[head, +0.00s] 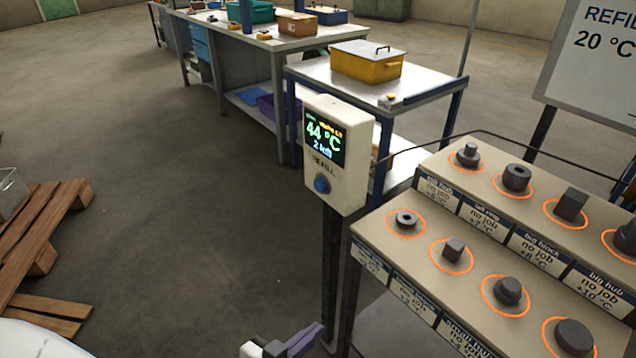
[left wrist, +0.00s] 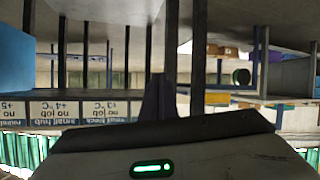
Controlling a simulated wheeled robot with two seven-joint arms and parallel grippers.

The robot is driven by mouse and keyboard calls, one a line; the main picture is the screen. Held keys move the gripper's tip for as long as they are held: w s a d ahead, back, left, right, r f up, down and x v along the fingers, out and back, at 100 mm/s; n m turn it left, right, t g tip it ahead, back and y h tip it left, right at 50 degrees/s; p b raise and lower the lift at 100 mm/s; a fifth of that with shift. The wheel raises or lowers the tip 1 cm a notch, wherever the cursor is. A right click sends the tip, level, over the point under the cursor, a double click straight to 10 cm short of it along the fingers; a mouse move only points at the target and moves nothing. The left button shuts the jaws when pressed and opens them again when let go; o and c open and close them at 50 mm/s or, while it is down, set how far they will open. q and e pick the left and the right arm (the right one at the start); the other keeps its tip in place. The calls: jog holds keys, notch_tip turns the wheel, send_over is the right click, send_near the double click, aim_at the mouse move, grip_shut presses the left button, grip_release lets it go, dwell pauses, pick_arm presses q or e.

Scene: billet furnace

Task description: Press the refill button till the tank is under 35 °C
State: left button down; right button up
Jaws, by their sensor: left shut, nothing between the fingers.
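The white control box (head: 347,190) stands on a dark post in the head view. Its screen (head: 325,137) reads 44 °C in green, with smaller lines I cannot read surely. The round blue refill button (head: 321,185) is on its front, below the screen, and nothing covers it. My left gripper (head: 304,340) is at the bottom of the head view, well below the button and apart from it. It is shut and empty. In the left wrist view its fingers (left wrist: 160,98) point ahead; the button is not seen there. My right gripper is not in view.
A stepped stand (head: 480,268) with several dark metal parts in orange rings is right of the box; its labels (left wrist: 82,112) show upside down in the left wrist view. A sign (head: 595,65) reads 20 °C. A wooden pallet (head: 35,235) lies left. Floor between is clear.

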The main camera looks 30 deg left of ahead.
aim_at(320, 185)
pick_arm(q)
jog(key=w+a+r+n+t+y+p, duration=0.1)
jog(key=w+a+r+n+t+y, duration=0.2)
jog(key=a+r, duration=0.5)
jog(key=w+a+r+n+t+y+p, duration=0.1)
jog(key=w+a+r+n+t+y, duration=0.3)
jog(key=w+a+r+n+y, duration=0.2)
notch_tip(320, 185, up, 3)
jog(key=shift+w+a+r, duration=0.2)
jog(key=shift+w+a, duration=0.95)
jog(key=w+d+b, duration=0.3)
jog(key=w, duration=0.5)
jog(key=shift+d, duration=0.25)
jog(key=shift+w, duration=0.15)
